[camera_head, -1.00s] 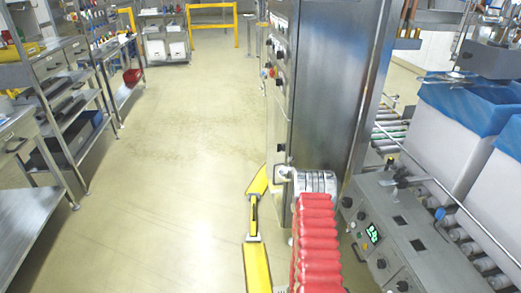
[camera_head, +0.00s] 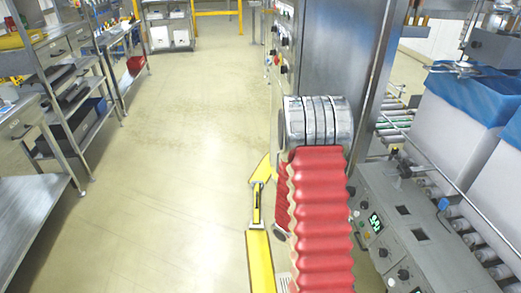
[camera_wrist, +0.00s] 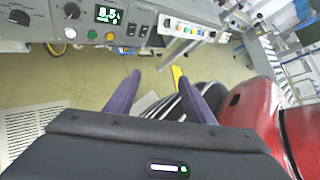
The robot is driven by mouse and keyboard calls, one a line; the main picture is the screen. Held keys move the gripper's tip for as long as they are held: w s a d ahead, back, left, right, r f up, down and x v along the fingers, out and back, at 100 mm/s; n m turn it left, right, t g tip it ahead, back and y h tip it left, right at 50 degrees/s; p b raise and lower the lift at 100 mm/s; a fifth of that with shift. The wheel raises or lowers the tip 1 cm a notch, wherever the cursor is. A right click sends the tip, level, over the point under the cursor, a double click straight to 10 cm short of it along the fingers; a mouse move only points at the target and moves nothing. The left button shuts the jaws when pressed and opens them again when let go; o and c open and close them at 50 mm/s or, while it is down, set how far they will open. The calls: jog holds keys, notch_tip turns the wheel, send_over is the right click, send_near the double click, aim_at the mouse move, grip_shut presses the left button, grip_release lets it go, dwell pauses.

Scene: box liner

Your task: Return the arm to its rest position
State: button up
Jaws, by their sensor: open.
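My gripper (camera_wrist: 160,98) shows in the wrist view with its two dark purple fingers apart and nothing between them. Pale floor and part of a yellow floor piece show beyond the fingertips. My red ribbed arm (camera_head: 321,220) with its silver ringed joint rises at the lower middle of the head view, in front of the tall steel cabinet. The gripper itself is not visible in the head view. My red arm cover also shows at the right of the wrist view.
A control panel with a green display (camera_head: 376,222) stands close on the right, beside white bins with blue liners (camera_head: 470,95) and a roller conveyor. A yellow floor barrier (camera_head: 260,258) lies left of my arm. Steel shelves (camera_head: 85,100) line the left. The middle floor is clear.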

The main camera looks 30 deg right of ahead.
jog(key=w+a+r+m+t+y, duration=0.3)
jog(key=w+a+r+m+t, duration=0.75)
jog(key=a+r, duration=0.45)
jog(key=w+a+r+t, duration=0.1)
jog(key=a+r+t, duration=0.1)
jog(key=a+r, duration=0.3)
jog(key=w+a+r+t+y, duration=0.1)
jog(key=w+a+r+t, duration=0.1)
jog(key=a+r, duration=0.4)
notch_tip(320, 180, up, 5)
jog(key=shift+a+r+t, duration=0.1)
jog(key=shift+a+t, duration=0.1)
jog(key=shift+t, duration=0.65)
